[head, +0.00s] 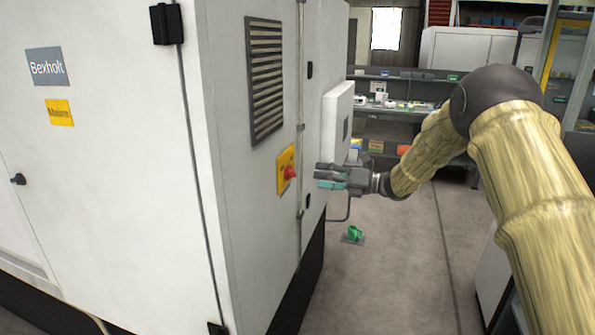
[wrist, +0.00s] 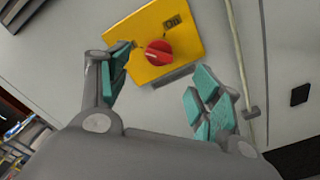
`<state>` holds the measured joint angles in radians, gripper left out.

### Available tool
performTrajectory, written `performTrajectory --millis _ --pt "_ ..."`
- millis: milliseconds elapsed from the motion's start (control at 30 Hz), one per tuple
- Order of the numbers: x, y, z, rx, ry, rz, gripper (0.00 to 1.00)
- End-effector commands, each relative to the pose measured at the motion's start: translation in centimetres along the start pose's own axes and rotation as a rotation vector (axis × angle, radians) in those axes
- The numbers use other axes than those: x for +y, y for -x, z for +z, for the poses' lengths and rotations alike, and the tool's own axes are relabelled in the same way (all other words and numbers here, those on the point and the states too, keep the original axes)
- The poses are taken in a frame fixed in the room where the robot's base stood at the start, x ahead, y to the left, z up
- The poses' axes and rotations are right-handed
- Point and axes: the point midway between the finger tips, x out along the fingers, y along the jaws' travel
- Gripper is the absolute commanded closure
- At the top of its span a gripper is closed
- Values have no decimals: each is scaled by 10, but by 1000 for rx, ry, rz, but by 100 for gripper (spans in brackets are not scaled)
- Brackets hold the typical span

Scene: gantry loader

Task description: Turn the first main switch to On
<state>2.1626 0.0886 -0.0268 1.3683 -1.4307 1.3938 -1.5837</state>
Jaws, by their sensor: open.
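The main switch is a red knob (head: 290,173) on a yellow plate (head: 282,158) on the side of the white cabinet. In the wrist view the red knob (wrist: 158,53) sits on the yellow plate (wrist: 190,42), near an "On" label at its upper right. My gripper (head: 328,176) is to the right of the switch in the head view, apart from it. In the wrist view my gripper (wrist: 160,84) is open and empty, its teal pads on either side of and below the knob. The knob's exact setting is hard to tell.
The white cabinet (head: 100,200) fills the left. A vent (head: 265,80) is above the switch. A white box (head: 337,125) juts from the cabinet beyond it. A small green object (head: 354,233) lies on the floor. Shelves (head: 400,110) stand behind. Open floor (head: 400,270) is at center right.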

Motion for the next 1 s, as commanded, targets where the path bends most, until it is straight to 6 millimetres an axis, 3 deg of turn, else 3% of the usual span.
performTrajectory --millis 300,500,967,1000 --pt "3 -53 2 0 -3 0 36" --pt "1 -76 1 -1 -4 -1 36" --pt "-1 -86 0 -1 -4 -2 36" --pt "-1 -86 0 -1 -4 -2 39"
